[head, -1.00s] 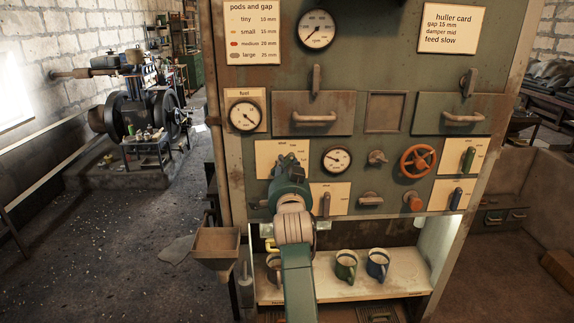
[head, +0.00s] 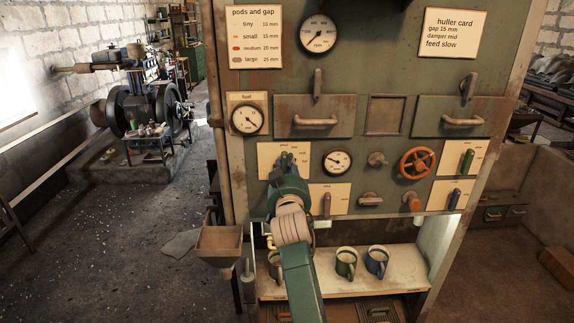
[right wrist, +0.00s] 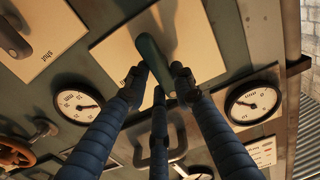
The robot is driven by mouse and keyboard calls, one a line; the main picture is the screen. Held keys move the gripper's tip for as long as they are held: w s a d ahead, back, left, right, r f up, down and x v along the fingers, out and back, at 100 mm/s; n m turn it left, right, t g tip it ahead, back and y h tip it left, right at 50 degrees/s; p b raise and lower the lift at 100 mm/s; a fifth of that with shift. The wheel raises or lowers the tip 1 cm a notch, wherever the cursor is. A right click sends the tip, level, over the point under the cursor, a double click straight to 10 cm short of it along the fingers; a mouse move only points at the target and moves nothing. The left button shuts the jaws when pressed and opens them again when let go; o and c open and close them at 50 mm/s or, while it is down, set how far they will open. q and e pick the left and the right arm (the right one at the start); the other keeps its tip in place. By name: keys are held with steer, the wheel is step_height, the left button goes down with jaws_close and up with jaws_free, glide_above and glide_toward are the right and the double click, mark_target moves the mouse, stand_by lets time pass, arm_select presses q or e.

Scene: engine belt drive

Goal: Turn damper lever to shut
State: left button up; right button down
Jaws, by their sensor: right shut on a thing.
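My right gripper (right wrist: 160,78) has its fingers closed around a dark green lever (right wrist: 150,52) in the right wrist view. The lever stands out from a cream label plate (right wrist: 200,32) whose lettering is mostly hidden or too small to read. In the head view the same plate (head: 265,160) is at the left of the machine panel, and my right gripper (head: 287,162) reaches up to it, covering most of the lever. The lever's exact angle is hard to tell. My left gripper is in neither view.
A gauge (head: 337,162), an orange wheel (head: 418,162) and a lower plate with a grey lever (head: 327,205) lie to the right. A fuel gauge (head: 247,120) and a drawer (head: 313,116) are above. Mugs (head: 346,262) stand on the shelf below, with a hopper (head: 219,240) left.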

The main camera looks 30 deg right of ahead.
steer(key=shift+r, duration=0.6)
steer(key=c, duration=1.8)
jaws_free()
steer(key=o, duration=0.4)
steer(key=shift+w+d+f, duration=0.1)
steer(key=shift+w+f, duration=0.05)
steer(key=shift+c, duration=0.2)
steer(key=shift+w+f, duration=0.1)
steer(key=shift+f, duration=0.25)
